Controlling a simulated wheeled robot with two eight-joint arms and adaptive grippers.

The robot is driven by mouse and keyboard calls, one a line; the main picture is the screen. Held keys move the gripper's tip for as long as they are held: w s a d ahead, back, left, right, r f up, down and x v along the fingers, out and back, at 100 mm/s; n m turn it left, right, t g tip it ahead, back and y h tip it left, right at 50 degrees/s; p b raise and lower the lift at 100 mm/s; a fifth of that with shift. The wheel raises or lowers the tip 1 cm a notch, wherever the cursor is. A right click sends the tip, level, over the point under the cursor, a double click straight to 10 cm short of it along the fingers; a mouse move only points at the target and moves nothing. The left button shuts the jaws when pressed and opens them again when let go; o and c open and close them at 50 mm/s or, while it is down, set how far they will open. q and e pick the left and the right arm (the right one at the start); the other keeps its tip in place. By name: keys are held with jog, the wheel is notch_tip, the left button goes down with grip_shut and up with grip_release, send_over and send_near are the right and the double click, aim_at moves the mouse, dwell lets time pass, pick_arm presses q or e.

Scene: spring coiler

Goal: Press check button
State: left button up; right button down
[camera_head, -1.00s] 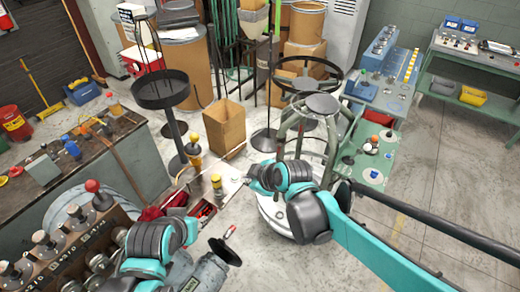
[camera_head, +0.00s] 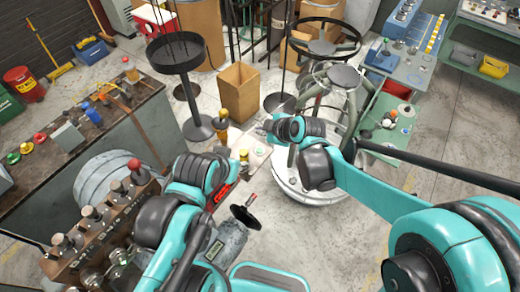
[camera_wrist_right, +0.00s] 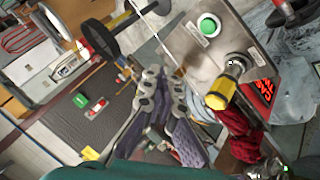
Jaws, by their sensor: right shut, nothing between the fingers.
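A round green button (camera_wrist_right: 208,25) with a white rim sits on a grey metal panel (camera_wrist_right: 190,55) in the right wrist view, above a small label. I cannot read the label. A yellow-and-black knob or handle (camera_wrist_right: 224,88) stands on the same panel. My right gripper (camera_wrist_right: 158,90) is shut and empty, left of and below the button in that view and apart from it. In the head view my right gripper (camera_head: 268,128) is small, close to the pale panel (camera_head: 257,155). The button is too small to make out there. My left arm reaches in, but its gripper does not show.
A red digital display (camera_wrist_right: 264,88) and red cloth (camera_wrist_right: 240,135) lie beside the panel. A round stand (camera_head: 343,77) is close to my right arm. A black dish stand (camera_head: 175,55) and a cardboard box (camera_head: 238,92) stand beyond. A workbench (camera_head: 130,115) is at left.

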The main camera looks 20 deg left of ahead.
aim_at(261, 152)
notch_tip(261, 152, down, 8)
jog(key=b, duration=0.6)
jog(key=shift+f, duration=0.2)
jog(key=shift+b, duration=0.3)
dwell(0.7)
jog(key=shift+f+b, duration=0.35)
jog(key=shift+f, duration=0.05)
jog(key=shift+f+b, duration=0.35)
jog(key=shift+b, duration=0.05)
dwell(0.4)
dwell(0.4)
jog(key=shift+r+p, duration=0.6)
jog(key=shift+r, duration=0.2)
